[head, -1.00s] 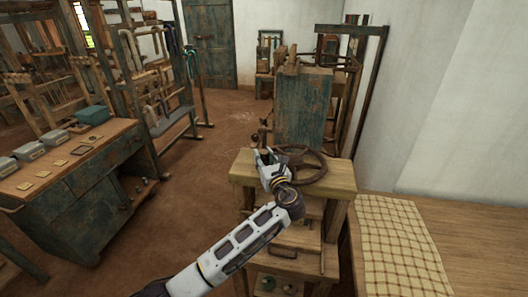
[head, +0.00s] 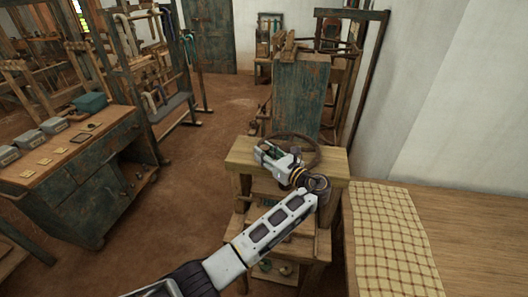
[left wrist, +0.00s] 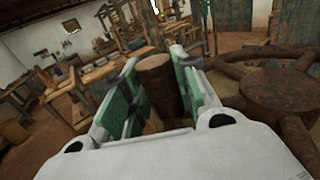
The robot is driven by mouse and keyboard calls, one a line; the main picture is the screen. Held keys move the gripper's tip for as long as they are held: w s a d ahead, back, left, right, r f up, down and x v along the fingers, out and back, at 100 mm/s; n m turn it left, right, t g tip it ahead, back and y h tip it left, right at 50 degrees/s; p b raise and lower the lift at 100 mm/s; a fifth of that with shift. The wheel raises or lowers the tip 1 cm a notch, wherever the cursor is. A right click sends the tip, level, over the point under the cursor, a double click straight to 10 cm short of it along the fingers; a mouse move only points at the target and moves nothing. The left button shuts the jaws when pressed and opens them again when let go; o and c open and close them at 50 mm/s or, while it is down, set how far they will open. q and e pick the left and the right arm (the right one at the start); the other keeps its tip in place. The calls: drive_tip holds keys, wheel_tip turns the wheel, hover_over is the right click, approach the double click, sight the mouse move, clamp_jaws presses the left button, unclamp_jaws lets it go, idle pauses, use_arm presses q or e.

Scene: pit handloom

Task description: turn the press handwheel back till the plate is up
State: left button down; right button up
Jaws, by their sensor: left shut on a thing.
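The press handwheel (head: 316,148) is a dark, rusty spoked wheel lying flat on top of the wooden press (head: 240,153). In the left wrist view its hub and spokes (left wrist: 282,92) fill the right side. My left gripper (head: 266,154) is at the left side of the wheel in the head view. Its green-padded fingers (left wrist: 155,90) are shut around the wheel's upright brown wooden handle (left wrist: 155,72). My left wrist and forearm cover the front of the press top. I cannot make out the plate or its height. My right gripper is not in view.
A table with a yellow checked cloth (head: 392,235) stands close on the right. A tall blue-green cabinet (head: 300,95) is right behind the press. A worn workbench (head: 80,185) with boxes stands at the left, with open floor (head: 190,190) between.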

use_arm(q)
drive_tip(key=c, duration=1.1)
unclamp_jaws()
drive_tip(key=shift+r, duration=5)
drive_tip(key=shift+s+d+f, duration=0.1)
